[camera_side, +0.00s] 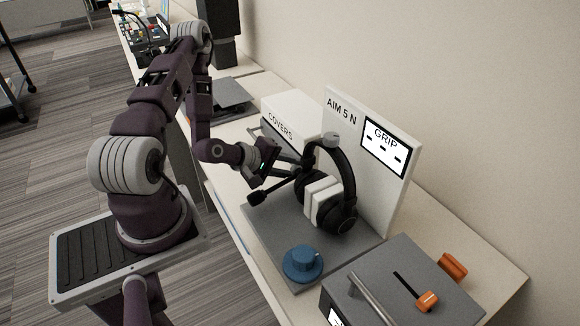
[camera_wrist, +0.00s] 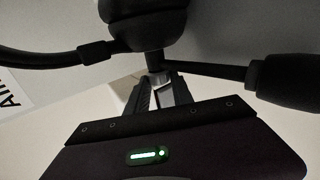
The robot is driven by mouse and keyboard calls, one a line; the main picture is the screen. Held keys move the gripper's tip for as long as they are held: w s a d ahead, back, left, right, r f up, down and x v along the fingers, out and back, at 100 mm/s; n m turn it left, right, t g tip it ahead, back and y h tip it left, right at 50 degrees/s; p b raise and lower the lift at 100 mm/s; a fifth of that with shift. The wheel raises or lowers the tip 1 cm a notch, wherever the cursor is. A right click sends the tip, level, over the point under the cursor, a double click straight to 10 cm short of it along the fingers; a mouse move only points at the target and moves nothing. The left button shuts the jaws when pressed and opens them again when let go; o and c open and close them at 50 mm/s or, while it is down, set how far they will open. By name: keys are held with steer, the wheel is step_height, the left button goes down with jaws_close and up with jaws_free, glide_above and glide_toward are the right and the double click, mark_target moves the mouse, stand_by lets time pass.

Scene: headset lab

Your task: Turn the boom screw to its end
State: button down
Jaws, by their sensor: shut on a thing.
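The black headset (camera_side: 345,185) stands upright on a grey base plate (camera_side: 272,237), with white pads between its ear cups. Its microphone boom runs toward my arm and ends in a dark foam tip (camera_side: 257,197); in the wrist view the foam tip (camera_wrist: 288,83) is at the right. My gripper (camera_side: 290,160) reaches in at the near ear cup. In the wrist view my gripper (camera_wrist: 158,82) is shut on the small boom screw (camera_wrist: 155,63) at the boom's root, below the ear cup (camera_wrist: 145,22). The fingers and the cup hide most of the screw, so its turn cannot be read.
A white panel (camera_side: 345,120) reading "AIM 5 N" with a GRIP display (camera_side: 384,147) stands behind the headset. A box marked COVERS (camera_side: 290,113) is behind my gripper. A blue knob (camera_side: 302,263) and a grey box with an orange lever (camera_side: 426,300) are in front.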

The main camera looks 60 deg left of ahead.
steer(key=c, duration=1.1)
jaws_free()
steer(key=shift+w+r+g, duration=0.25)
steer(key=shift+g, duration=0.55)
steer(key=g, duration=0.3)
steer(key=shift+w+r, duration=0.1)
steer(key=shift+w, duration=0.1)
steer(key=g, duration=0.3)
steer(key=w+g, duration=0.1)
steer(key=g, duration=0.1)
steer(key=shift+g, duration=0.4)
step_height(320, 180, up, 14)
steer(key=shift+s+a+g, duration=0.15)
steer(key=shift+a+g, duration=0.15)
steer(key=shift+a, duration=0.1)
